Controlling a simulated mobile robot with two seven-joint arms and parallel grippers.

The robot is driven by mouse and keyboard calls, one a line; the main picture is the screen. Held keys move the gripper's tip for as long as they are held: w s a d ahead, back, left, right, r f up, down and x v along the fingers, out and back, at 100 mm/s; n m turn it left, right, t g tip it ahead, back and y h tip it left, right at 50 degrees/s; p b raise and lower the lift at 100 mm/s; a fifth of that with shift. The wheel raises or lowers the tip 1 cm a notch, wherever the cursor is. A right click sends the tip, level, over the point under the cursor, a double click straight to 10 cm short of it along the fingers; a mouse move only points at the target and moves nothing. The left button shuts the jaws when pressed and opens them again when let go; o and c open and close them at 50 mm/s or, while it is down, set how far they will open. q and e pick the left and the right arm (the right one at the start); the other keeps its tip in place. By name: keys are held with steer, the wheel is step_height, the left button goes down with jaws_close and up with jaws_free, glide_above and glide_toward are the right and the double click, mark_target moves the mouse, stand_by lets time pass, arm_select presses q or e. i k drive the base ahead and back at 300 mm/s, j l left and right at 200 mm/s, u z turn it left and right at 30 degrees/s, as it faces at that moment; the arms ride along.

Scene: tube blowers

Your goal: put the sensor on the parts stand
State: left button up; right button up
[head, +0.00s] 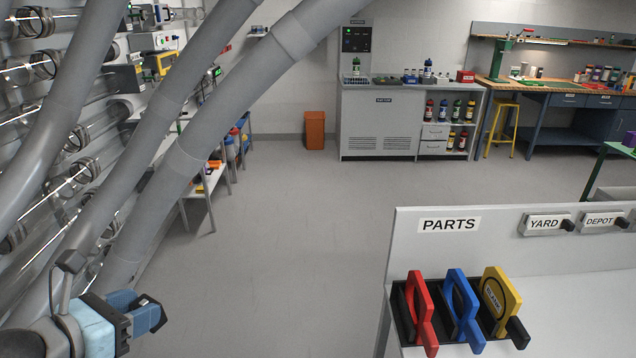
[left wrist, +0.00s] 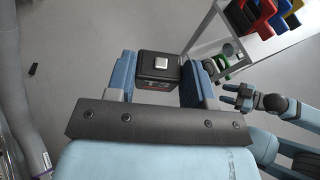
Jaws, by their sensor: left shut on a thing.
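My left gripper (head: 150,314) is at the lower left of the head view, held over the floor. In the left wrist view its blue fingers (left wrist: 160,80) are shut on a small black box with a silver square on top, which looks like the sensor (left wrist: 158,68). The stand with a PARTS label (head: 420,245) is at the lower right of the head view, well to the right of the gripper. My right gripper (left wrist: 238,98) shows at the right of the left wrist view; its jaw state is unclear.
Thick grey pipes (head: 190,150) cross the left side, near my left arm. The floor (head: 280,220) between is clear. A small dark object (left wrist: 35,69) lies on the floor.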

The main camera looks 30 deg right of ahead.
mark_target(586, 329)
steer(key=k+l+z, duration=0.25)
steer(key=l, duration=0.3)
steer(key=l+z, duration=0.25)
steer(key=l, duration=0.35)
steer(key=l+z, duration=0.25)
steer(key=l, duration=1.55)
steer(key=k+l, duration=0.1)
steer(key=l, duration=1.1)
